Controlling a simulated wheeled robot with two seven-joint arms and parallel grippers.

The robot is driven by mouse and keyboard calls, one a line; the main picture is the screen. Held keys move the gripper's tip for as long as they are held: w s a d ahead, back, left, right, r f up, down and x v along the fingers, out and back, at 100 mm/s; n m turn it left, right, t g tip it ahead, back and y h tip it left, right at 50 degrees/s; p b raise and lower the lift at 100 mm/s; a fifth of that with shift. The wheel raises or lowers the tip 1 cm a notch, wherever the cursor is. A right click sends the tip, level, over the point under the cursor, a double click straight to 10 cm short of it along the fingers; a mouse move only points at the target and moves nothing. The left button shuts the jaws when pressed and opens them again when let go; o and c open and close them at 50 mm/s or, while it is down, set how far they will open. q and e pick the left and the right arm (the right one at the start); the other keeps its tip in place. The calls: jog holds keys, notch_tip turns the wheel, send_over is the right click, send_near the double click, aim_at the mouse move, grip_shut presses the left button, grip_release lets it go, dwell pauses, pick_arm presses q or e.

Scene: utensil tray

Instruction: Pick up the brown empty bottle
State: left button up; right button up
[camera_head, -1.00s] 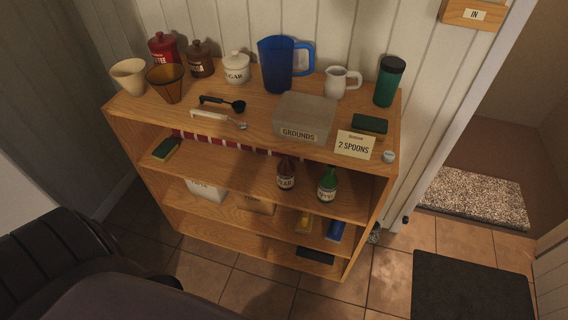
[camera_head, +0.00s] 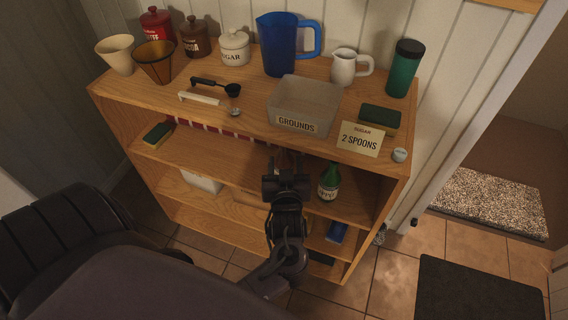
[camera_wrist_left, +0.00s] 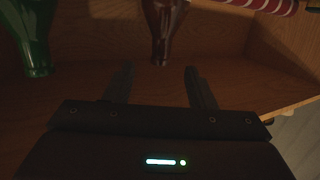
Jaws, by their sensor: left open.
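The brown bottle (camera_wrist_left: 165,28) shows in the left wrist view just beyond the fingertips, roughly in line with the gap between them. Its narrow end points down in that picture. In the head view it is almost wholly hidden behind my left gripper (camera_head: 285,184), at the shelf under the top board. My left gripper (camera_wrist_left: 158,72) is open, with nothing between its fingers. A gap to the bottle seems to remain, but its depth is hard to judge. The bottle's label and contents are not visible now. My right gripper is not in view.
A green bottle (camera_head: 329,183) stands just right of the gripper; it also shows in the left wrist view (camera_wrist_left: 34,38). The top board (camera_head: 245,128) overhangs, carrying a grounds bin (camera_head: 305,100), blue pitcher (camera_head: 280,45) and card (camera_head: 360,139).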

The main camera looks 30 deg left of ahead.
aim_at(284, 152)
pick_arm(q)
jog(key=x, duration=0.7)
jog(key=shift+w+a+f, duration=0.15)
jog(key=shift+f, duration=0.3)
grip_shut()
